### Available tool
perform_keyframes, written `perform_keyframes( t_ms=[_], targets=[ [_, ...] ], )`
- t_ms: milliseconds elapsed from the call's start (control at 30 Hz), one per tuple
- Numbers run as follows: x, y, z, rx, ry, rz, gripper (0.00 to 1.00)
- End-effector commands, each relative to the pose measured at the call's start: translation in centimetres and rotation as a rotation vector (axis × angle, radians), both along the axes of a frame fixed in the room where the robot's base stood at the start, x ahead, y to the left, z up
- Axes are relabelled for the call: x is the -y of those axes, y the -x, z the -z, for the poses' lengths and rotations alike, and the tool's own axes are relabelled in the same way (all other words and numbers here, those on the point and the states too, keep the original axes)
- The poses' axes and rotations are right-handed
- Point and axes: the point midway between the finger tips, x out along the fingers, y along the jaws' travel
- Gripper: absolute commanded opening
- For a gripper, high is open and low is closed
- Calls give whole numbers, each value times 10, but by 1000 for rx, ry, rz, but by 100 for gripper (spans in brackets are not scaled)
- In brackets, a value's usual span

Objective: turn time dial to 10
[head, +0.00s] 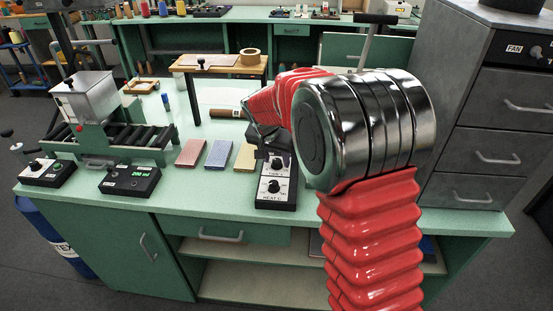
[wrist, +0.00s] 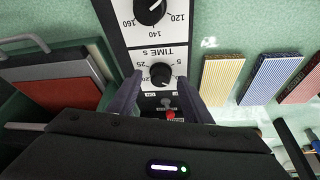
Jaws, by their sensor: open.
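The time dial (wrist: 161,75) is a black knob on the white panel of a control box (wrist: 120,22), under upside-down "TIME S" lettering. Numbers 25 and 5 show beside it; I cannot read its pointer surely. In the head view the time dial (head: 277,163) is on the box's far part, beyond the heat dial (head: 274,186). My gripper (wrist: 161,73) is open, with one dark finger on each side of the time dial. Whether the fingers touch it I cannot tell. In the head view my gripper (head: 262,153) is small and dark over the box's far end.
Red (head: 191,153), blue (head: 218,153) and yellow (head: 245,157) blocks lie left of the box. The bench's front strip (head: 215,198) is clear.

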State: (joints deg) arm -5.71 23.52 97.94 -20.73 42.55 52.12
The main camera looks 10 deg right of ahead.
Motion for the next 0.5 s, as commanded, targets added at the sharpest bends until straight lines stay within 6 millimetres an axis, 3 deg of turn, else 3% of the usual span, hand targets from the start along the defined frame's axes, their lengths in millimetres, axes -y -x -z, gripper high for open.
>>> perform_keyframes(
  t_ms=[167,500],
  targets=[
    [-4,5,-17,2,0,-2,45],
    [-16,24,-70,4,-1,0,45]
  ],
)
